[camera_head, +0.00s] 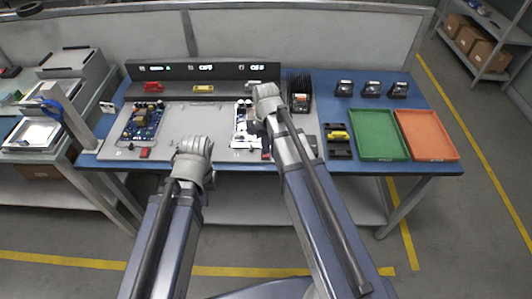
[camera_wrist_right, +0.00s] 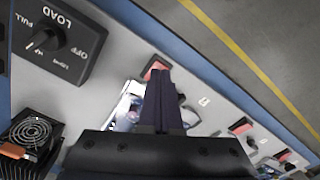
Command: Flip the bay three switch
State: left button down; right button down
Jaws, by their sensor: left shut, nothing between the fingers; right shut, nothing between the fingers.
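The bay three switch, a small red rocker on a dark base (camera_wrist_right: 155,65), shows just beyond the fingertips of my right gripper (camera_wrist_right: 158,75) in the right wrist view. In the head view the red switch (camera_head: 265,155) sits at the board's front edge, partly behind my right arm. My right gripper (camera_head: 262,124) is shut and empty, above the right-hand bay; whether it touches the switch I cannot tell. My left gripper (camera_head: 193,147) is shut and empty over the middle bay's front; it hides what lies under it. Two further red switches show at the wrist view's lower right.
A black back panel (camera_head: 220,71) carries a green-lit display and two reading OFF. A blue circuit board (camera_head: 142,122) lies in the left bay. A LOAD dial box (camera_wrist_right: 60,40) and fan unit (camera_wrist_right: 32,138) stand beside the bay. Green (camera_head: 377,132) and orange (camera_head: 425,133) trays lie right.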

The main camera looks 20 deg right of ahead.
aim_at(266, 156)
jog(key=shift+f+b, duration=0.9)
dwell(0.5)
jog(key=shift+r, duration=0.15)
notch_tip(266, 156, up, 7)
jog(key=p, duration=0.7)
jog(key=s+a+n+h, duration=0.1)
jog(key=s+a, duration=0.9)
jog(key=s, duration=0.4)
jog(key=shift+s+a, duration=0.15)
jog(key=shift+a, duration=0.1)
